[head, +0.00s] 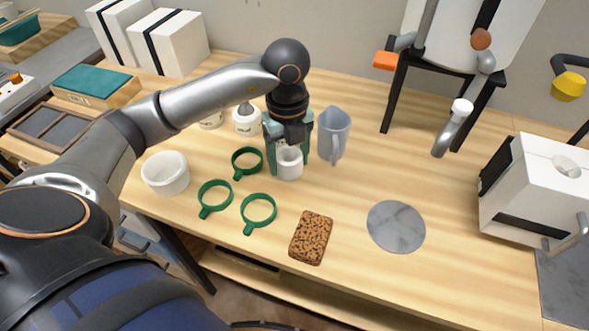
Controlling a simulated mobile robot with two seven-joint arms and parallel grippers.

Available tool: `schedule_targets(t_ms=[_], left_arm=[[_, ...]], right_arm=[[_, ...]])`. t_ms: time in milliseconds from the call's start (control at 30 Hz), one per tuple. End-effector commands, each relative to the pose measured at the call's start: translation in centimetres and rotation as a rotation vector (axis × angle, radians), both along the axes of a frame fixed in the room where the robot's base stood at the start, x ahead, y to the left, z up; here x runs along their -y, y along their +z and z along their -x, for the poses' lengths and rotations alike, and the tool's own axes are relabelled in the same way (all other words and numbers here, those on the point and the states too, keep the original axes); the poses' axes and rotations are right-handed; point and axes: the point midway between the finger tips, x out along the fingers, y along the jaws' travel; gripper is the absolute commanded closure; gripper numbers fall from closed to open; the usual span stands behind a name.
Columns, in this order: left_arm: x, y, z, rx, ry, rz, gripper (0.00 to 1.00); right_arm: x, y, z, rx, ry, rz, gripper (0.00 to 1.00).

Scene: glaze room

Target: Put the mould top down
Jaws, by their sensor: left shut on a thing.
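My left gripper (290,146) points down over the middle of the wooden table. It is shut on a small white round piece (289,166), which looks like the mould top. The piece is upright and close to the tabletop; I cannot tell whether it touches. The fingers hide part of its upper rim. Teal parts (268,150) show on both sides of the fingers, and I cannot tell what they belong to. My right gripper is not in view.
A blue-grey jug (334,130) stands close right of the gripper. Several green handled rings (259,211), a white bowl (166,175) and white jars (246,122) are left and front. A speckled brown block (311,238) and grey disc (396,227) lie right. Table between jug and disc is clear.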

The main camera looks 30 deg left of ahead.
Motion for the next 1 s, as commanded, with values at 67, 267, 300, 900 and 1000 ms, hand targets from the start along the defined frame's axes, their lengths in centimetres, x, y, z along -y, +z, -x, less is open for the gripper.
schedule_targets(t_ms=[67, 267, 300, 900, 1000], left_arm=[[0.2, -0.9, -0.7, -0.002, -0.001, 0.001, 0.91], [0.3, -1.9, -1.5, 0.0, -0.001, 0.002, 0.91], [0.3, -2.2, -1.8, -0.001, -0.001, 0.001, 0.91], [0.2, -5.6, -1.7, 0.001, -0.001, 0.001, 0.91], [0.2, -5.5, -1.7, 0.0, -0.001, 0.0, 0.22]], right_arm=[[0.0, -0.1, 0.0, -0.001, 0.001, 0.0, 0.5], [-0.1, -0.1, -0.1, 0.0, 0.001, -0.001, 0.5], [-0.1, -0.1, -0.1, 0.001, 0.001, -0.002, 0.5], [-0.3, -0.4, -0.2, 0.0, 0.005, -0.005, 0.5], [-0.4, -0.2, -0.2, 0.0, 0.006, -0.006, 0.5]])
